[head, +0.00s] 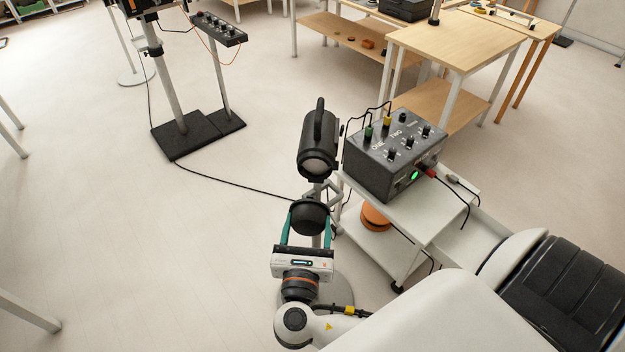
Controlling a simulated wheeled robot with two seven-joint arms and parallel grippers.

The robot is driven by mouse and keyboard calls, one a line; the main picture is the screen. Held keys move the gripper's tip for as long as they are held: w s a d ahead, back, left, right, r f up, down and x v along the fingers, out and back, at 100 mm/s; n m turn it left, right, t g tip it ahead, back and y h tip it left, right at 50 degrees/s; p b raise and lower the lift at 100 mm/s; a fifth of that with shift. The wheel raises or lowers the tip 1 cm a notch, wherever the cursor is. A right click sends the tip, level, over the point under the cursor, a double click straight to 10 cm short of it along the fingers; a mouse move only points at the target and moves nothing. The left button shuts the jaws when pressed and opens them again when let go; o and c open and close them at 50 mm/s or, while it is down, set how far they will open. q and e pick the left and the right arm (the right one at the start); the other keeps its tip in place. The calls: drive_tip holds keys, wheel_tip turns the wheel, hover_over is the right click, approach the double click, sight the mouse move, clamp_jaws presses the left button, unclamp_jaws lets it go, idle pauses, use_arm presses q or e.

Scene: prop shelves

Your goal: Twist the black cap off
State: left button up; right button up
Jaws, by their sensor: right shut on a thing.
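A black spotlight (318,135) with a top handle stands on a metal stand beside the cart, and its pale round front face shows uncovered. My right gripper (308,220) reaches in from the bottom right with its two teal fingers on either side of the round black cap (308,214). It is shut on the cap. The cap shows in front of and below the spotlight, with a visible gap between them in the picture. My left gripper is not in view.
A white cart (425,215) right of the stand carries a grey control box (395,150) with cables and a green light. An orange round thing (375,217) is on its lower shelf. A black cable runs across the floor.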

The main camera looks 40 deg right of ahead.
drive_tip(key=shift+r, duration=0.1)
drive_tip(key=shift+p, duration=0.5)
drive_tip(key=shift+g+y+p, duration=0.3)
drive_tip(key=shift+g+p, duration=0.1)
drive_tip(key=shift+p, duration=0.55)
drive_tip(key=shift+g+y+p, duration=0.3)
drive_tip(key=shift+p, duration=0.05)
drive_tip(key=shift+f+g+y, duration=0.5)
drive_tip(key=shift+f+g, duration=0.1)
drive_tip(key=shift+f+g+y, duration=0.5)
drive_tip(key=shift+g+y, duration=0.3)
drive_tip(key=shift+g, duration=0.1)
